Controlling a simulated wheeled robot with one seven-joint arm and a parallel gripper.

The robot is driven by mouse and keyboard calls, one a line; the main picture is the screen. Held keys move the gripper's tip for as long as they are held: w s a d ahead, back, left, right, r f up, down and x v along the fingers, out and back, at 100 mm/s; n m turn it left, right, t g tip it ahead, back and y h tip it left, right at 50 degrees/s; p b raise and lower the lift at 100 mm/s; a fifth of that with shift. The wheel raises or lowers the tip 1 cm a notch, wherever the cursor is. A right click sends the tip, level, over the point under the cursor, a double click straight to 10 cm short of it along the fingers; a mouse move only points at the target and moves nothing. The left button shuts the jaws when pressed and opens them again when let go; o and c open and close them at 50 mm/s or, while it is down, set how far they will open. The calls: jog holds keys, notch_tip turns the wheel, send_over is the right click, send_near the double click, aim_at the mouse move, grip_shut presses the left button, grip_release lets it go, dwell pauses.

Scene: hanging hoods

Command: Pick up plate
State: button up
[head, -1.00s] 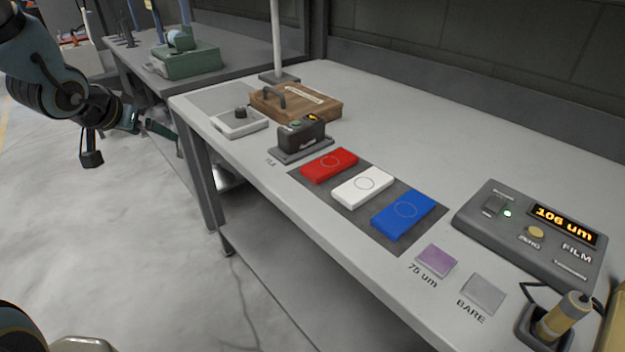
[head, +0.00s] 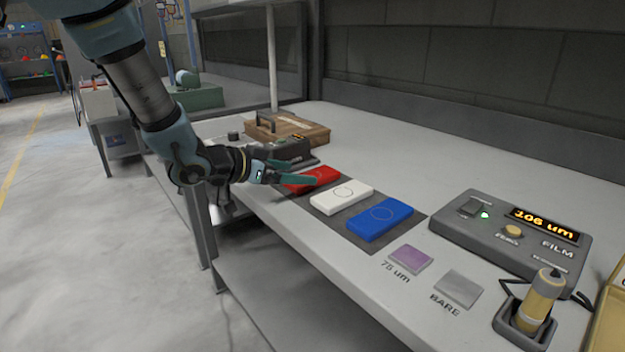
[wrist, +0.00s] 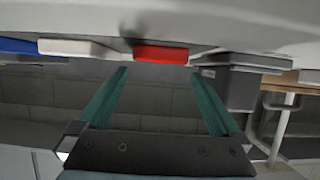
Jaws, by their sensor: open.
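The task does not say which plate. My gripper (head: 300,174) is at the near edge of the bench with its green fingers pointing at the red plate, partly covering it in the head view. In the wrist view the fingers are apart and empty, with the red plate (wrist: 161,54) just beyond the tips, between them. The white plate (wrist: 77,48) and blue plate (wrist: 20,46) are further left there.
A dark device (head: 290,150) stands close behind my gripper, partly hidden, with a wooden case (head: 302,131) beyond. A film gauge (head: 515,237), purple 75 um sample (head: 411,258), bare sample (head: 460,287) and probe (head: 538,302) are at right. The bench behind the plates is clear.

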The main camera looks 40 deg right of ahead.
jog(key=x, duration=0.4)
jog(key=shift+s+d+f, duration=0.1)
jog(key=shift+d+f, duration=0.05)
jog(key=shift+f, duration=0.05)
jog(key=c, duration=1.5)
